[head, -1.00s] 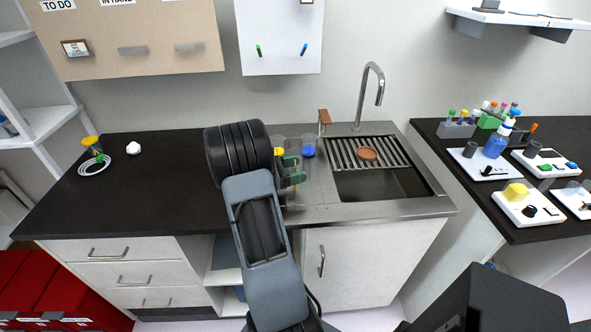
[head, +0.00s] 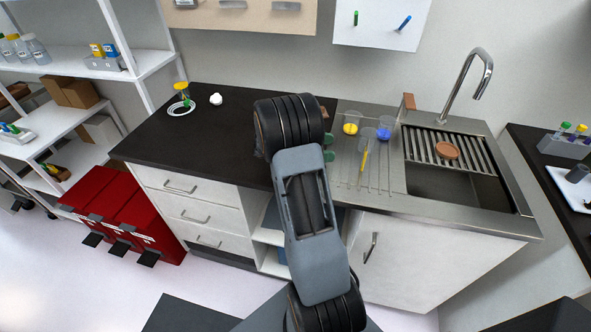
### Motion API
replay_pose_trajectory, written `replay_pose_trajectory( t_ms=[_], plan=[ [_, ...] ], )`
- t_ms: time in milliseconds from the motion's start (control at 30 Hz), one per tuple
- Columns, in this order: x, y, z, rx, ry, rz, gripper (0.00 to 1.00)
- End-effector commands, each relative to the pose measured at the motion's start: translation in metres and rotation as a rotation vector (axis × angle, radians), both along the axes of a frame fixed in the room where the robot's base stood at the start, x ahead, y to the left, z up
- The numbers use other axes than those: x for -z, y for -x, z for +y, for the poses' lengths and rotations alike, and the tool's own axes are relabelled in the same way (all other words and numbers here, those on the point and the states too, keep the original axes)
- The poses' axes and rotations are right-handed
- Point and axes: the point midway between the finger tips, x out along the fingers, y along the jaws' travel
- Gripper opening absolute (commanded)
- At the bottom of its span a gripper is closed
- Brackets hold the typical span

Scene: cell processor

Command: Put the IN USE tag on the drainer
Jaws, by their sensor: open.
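I cannot make out a tag reading IN USE in this view. A small brown patch (head: 323,112) shows just behind my arm, too hidden to identify. The steel sink unit has a grooved drainer surface (head: 385,186) on its left and a slatted rack (head: 425,146) across the back of the basin. I cannot tell which one the task calls the drainer. My gripper (head: 329,148), with green fingertips, is open near the drainer surface's left edge, mostly hidden by my arm. I see nothing held between the fingers.
A beaker with yellow contents (head: 351,126), one with blue (head: 384,133) and a thin yellow stick-like thing (head: 364,160) are on the drainer surface. A round brown dish (head: 446,150) sits on the rack. The tall tap (head: 467,75) rises behind. The black worktop (head: 215,130) is mostly clear.

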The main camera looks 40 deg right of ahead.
Motion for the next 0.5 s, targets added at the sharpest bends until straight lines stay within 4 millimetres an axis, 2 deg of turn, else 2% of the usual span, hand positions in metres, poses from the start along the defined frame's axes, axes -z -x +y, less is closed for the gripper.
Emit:
replay_pose_trajectory(
  t_ms=[167, 267, 367, 500],
  plan=[
    [-0.005, 0.003, 0.013, 0.0, -0.032, -0.088, 0.66],
    [-0.01, 0.011, 0.039, 0.004, -0.101, -0.261, 0.66],
    [-0.012, 0.022, 0.08, 0.026, -0.204, -0.517, 0.66],
    [-0.008, 0.035, 0.148, 0.094, -0.372, -0.905, 0.66]
  ],
)
